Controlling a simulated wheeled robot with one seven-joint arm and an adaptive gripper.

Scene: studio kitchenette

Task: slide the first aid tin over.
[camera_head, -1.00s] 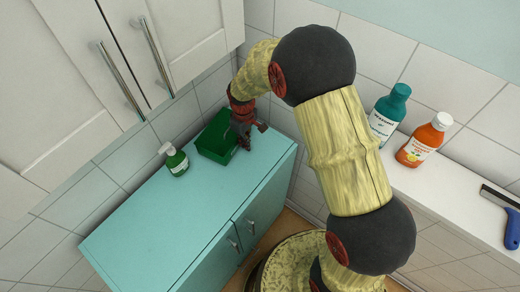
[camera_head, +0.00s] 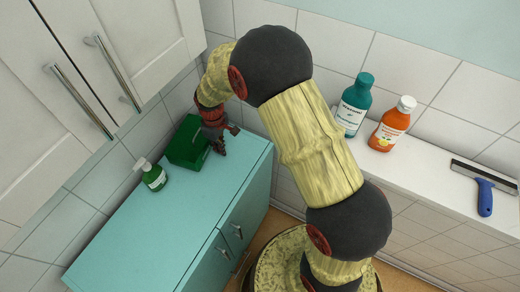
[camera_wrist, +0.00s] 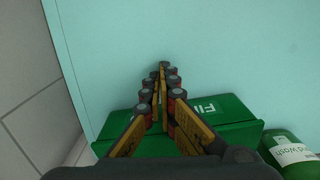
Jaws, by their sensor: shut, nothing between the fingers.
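The first aid tin, a green box (camera_head: 186,146), stands at the far end of the turquoise counter, near the tiled wall. Its green face with white lettering, partly hidden, shows in the wrist view (camera_wrist: 235,110). My gripper (camera_head: 220,148) is shut and empty, pointing down close beside the tin's right side in the head view. In the wrist view the closed fingers (camera_wrist: 162,70) reach past the tin's edge over bare counter. I cannot tell whether they touch the tin.
A green hand wash bottle (camera_head: 153,176) stands left of the tin; it also shows in the wrist view (camera_wrist: 290,152). The near counter (camera_head: 130,235) is clear. A teal bottle (camera_head: 354,104), orange bottle (camera_head: 390,128) and blue-handled squeegee (camera_head: 485,195) are on the right ledge. Cupboards hang above left.

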